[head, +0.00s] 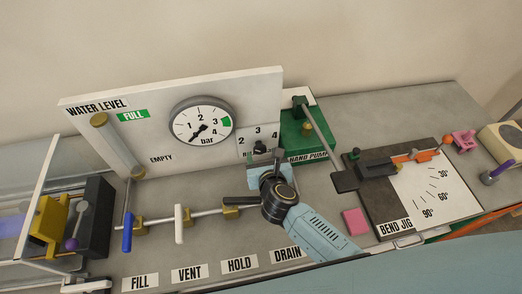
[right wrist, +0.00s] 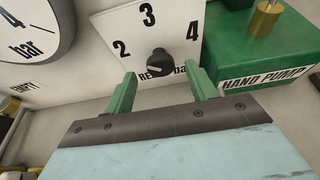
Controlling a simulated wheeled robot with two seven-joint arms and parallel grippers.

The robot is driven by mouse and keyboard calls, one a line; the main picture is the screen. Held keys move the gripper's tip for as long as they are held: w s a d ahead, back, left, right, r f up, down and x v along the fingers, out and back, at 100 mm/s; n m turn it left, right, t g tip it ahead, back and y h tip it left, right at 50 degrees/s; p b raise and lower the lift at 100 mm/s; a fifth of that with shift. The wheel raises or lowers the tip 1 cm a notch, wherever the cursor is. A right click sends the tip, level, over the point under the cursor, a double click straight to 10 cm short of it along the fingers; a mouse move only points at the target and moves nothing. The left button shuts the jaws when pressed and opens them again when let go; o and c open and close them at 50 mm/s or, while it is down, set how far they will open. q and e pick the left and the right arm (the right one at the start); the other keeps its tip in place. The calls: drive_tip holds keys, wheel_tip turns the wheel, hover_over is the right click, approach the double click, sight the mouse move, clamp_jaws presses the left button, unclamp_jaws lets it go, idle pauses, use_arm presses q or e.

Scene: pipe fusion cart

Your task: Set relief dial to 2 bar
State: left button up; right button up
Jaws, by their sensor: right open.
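The relief dial is a black knob (right wrist: 160,62) on a white plate (right wrist: 185,20) marked 2, 3 and 4 in the right wrist view. Its light pointer mark is small, and I cannot tell for sure which number it faces. The knob also shows in the head view (head: 260,148), just beyond my right gripper. My right gripper (right wrist: 160,88) is open, its two green fingers apart below and either side of the knob, not closed on it. The gripper partly covers the plate's lower lettering. My left gripper is not in view.
A round pressure gauge (head: 202,124) is on the white panel (head: 265,85) left of the dial. The green hand pump (head: 297,135) stands close on the right. Valve handles, blue (head: 127,232) and white (head: 179,224), stand at the front left. A bend jig (head: 375,205) lies right.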

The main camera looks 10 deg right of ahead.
sight(260, 150)
drive_tip(key=shift+w+f, duration=0.2)
drive_tip(key=shift+w, duration=0.45)
drive_tip(key=shift+w+f, duration=0.15)
drive_tip(key=shift+w, duration=0.2)
drive_tip(key=shift+w+f, duration=0.1)
drive_tip(key=shift+w, duration=0.15)
drive_tip(key=shift+w+f, duration=0.1)
drive_tip(key=shift+w, duration=0.1)
drive_tip(key=c, duration=1)
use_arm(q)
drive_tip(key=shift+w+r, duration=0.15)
use_arm(e)
drive_tip(key=shift+o, duration=0.2)
drive_tip(key=shift+n+h, duration=0.4)
drive_tip(key=shift+n, duration=0.1)
drive_tip(key=o, duration=1)
drive_tip(key=shift+c, duration=0.2)
